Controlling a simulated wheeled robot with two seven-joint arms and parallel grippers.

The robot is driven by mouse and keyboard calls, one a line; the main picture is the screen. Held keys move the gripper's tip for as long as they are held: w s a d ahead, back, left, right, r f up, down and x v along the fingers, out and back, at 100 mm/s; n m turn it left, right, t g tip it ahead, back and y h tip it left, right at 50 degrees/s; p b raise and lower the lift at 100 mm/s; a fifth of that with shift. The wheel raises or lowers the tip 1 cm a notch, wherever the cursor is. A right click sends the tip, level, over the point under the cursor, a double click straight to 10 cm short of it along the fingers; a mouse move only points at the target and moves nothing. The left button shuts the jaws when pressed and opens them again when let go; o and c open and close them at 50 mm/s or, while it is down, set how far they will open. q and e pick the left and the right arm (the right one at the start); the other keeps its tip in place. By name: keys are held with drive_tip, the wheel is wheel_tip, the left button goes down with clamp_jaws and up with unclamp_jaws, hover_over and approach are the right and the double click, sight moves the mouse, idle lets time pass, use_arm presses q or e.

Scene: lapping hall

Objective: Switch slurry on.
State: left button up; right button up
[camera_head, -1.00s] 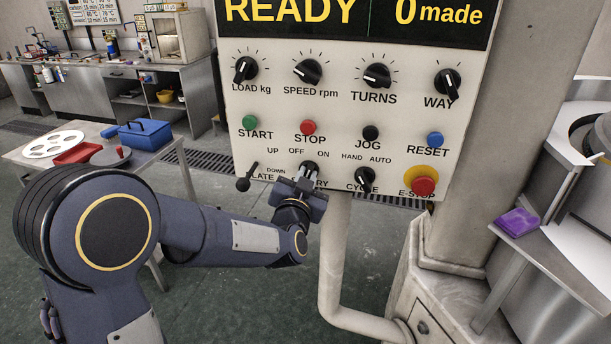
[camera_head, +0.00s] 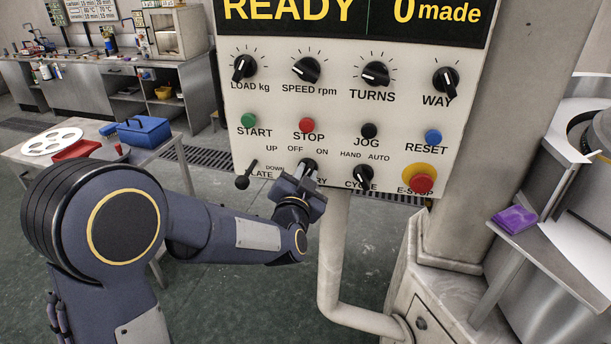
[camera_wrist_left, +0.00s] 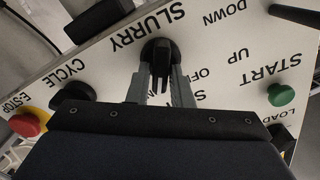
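The slurry knob (camera_head: 308,166) is a black rotary switch low on the control panel, with OFF and ON printed above it. My left gripper (camera_head: 304,178) is at this knob and covers part of the SLURRY label. In the left wrist view, which sees the panel upside down, the knob (camera_wrist_left: 160,52) lies between the two grey fingertips of my left gripper (camera_wrist_left: 162,75). A gap shows on each side of the knob's grip, so the fingers are open around it. The ON label is hidden there, and the knob's exact pointing is unclear. My right gripper is not in view.
The cycle knob (camera_head: 363,178) and red E-STOP button (camera_head: 422,183) are right of the slurry knob. The plate lever (camera_head: 244,180) is at its left. A pipe (camera_head: 333,250) runs below the panel. A side table with a blue box (camera_head: 145,131) stands left.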

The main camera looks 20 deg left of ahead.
use_arm(q)
drive_tip(key=o, duration=0.3)
drive_tip(key=shift+s, duration=0.1)
drive_tip(key=s, duration=0.2)
drive_tip(key=s+b, duration=0.1)
drive_tip(key=s, duration=0.4)
drive_tip(key=shift+s+d, duration=0.25)
drive_tip(key=shift+s, duration=0.1)
